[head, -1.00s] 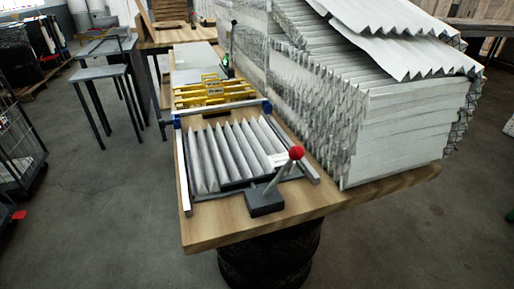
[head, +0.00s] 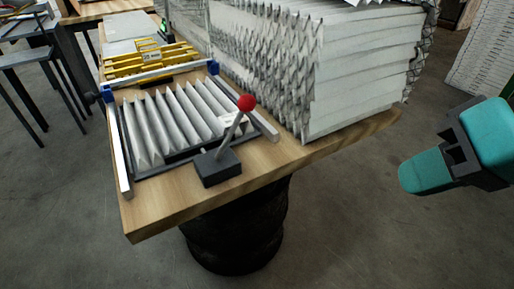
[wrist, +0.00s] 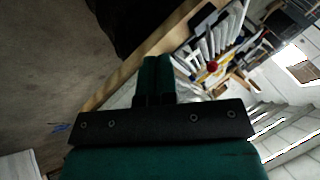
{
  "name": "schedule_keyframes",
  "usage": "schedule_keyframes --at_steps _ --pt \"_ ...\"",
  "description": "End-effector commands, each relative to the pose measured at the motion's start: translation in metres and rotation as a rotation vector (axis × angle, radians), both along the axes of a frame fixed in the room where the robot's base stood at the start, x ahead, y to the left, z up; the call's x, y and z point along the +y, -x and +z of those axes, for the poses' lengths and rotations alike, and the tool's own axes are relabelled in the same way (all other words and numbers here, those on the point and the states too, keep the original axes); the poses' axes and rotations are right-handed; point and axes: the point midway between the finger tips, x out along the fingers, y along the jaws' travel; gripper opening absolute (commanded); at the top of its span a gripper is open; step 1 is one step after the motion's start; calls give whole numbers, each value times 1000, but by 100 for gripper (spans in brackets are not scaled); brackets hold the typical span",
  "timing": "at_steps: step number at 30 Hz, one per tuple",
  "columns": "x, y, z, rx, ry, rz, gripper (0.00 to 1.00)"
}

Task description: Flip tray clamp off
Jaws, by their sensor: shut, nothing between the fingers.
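The tray clamp is a dark block (head: 218,168) on the table's near edge with a grey lever that leans up and right to a red knob (head: 246,102). Beside it lies the tray (head: 125,155), holding a white pleated filter (head: 175,120). In the wrist view, the red knob (wrist: 213,66) and the pleats (wrist: 222,38) show beyond my gripper (wrist: 155,63). My gripper is shut and empty, its teal fingers together, and looks apart from the knob. In the head view, teal and black parts of my arm are at the right, off the table.
A tall stack of white pleated filters (head: 355,80) stands right of the tray. Yellow fixtures (head: 150,57) and a rail with blue ends (head: 160,78) lie behind it. A dark round drum (head: 235,230) is under the table (head: 165,213). Floor at the right is open.

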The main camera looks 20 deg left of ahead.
Motion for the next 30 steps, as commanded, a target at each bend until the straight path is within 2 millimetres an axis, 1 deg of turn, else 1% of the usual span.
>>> schedule_keyframes --at_steps 1,6,9,13,16,21,25,30 --pt "15 -10 -38 14 -76 -39 0" --pt "59 -39 -69 102 -360 -168 0" --pt "80 -54 -84 189 -533 -233 0" --pt "100 -72 -101 339 -756 -307 0" --pt "109 -85 -113 477 -918 -349 0" --pt "113 -104 -125 708 -1137 -390 0" --pt "111 -113 -128 835 -1236 -401 0" --pt "109 -118 -125 906 -1286 -405 0"
